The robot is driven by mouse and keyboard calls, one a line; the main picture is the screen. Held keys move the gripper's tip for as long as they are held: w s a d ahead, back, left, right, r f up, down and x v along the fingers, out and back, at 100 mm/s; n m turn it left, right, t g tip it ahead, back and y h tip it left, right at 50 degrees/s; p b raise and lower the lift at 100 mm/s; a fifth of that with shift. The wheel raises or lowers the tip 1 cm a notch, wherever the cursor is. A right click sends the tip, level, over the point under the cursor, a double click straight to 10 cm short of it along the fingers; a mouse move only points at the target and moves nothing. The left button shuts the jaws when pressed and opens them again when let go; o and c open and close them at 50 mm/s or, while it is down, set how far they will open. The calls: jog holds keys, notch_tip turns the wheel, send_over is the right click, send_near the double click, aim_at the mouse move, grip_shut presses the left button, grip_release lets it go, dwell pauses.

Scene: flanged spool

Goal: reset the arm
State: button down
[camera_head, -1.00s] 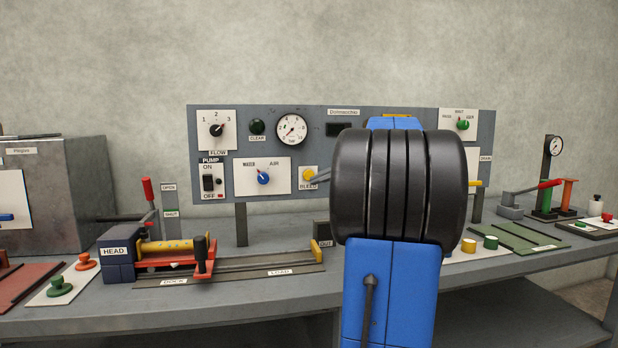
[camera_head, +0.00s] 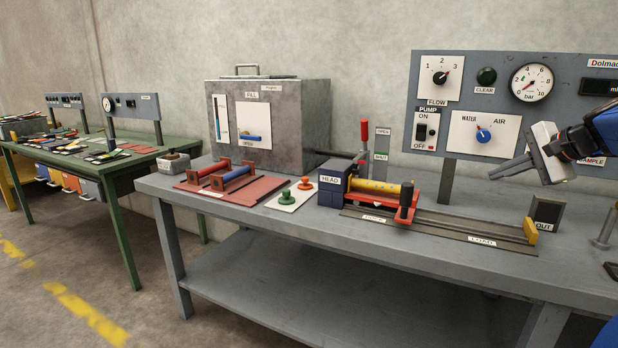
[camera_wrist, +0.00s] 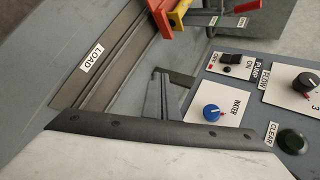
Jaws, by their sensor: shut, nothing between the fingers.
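My gripper (camera_head: 500,171) is at the right of the head view, in front of the grey panel and above the bench, with its fingers pointing left and slightly down. The fingers are together and hold nothing. In the wrist view my gripper (camera_wrist: 160,74) also shows closed, over the grey bench beside the LOAD rail. A yellow spool (camera_head: 375,187) lies in a red carriage (camera_head: 397,204) next to the dark HEAD block (camera_head: 333,185). Most of my arm is cut off at the right edge of the head view.
The panel (camera_head: 475,195) stands behind the rail (camera_head: 450,224). A grey metal box (camera_head: 290,120) and a red mat (camera_head: 245,210) with red and blue spools are left. A green table (camera_head: 150,160) stands farther left.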

jog(key=s+a+f+n+g, duration=0.2)
jog(key=s+a+f+n, duration=0.25)
jog(key=a, duration=0.45)
jog(key=s+a+f+n+g, duration=0.25)
jog(key=s+a+f, duration=0.35)
jog(key=a, duration=0.4)
jog(key=s+a+f+n+h, duration=0.1)
jog(key=s+a+f+n, duration=0.2)
jog(key=s+f, duration=0.3)
jog(key=s+a+f+n+h, duration=0.2)
jog(key=s+f+n, duration=0.3)
jog(key=s, duration=0.5)
notch_tip(320, 180, down, 2)
jog(key=shift+a+f+n+g, duration=0.25)
jog(key=shift+a+n+g, duration=0.1)
jog(key=shift+a+n, duration=0.1)
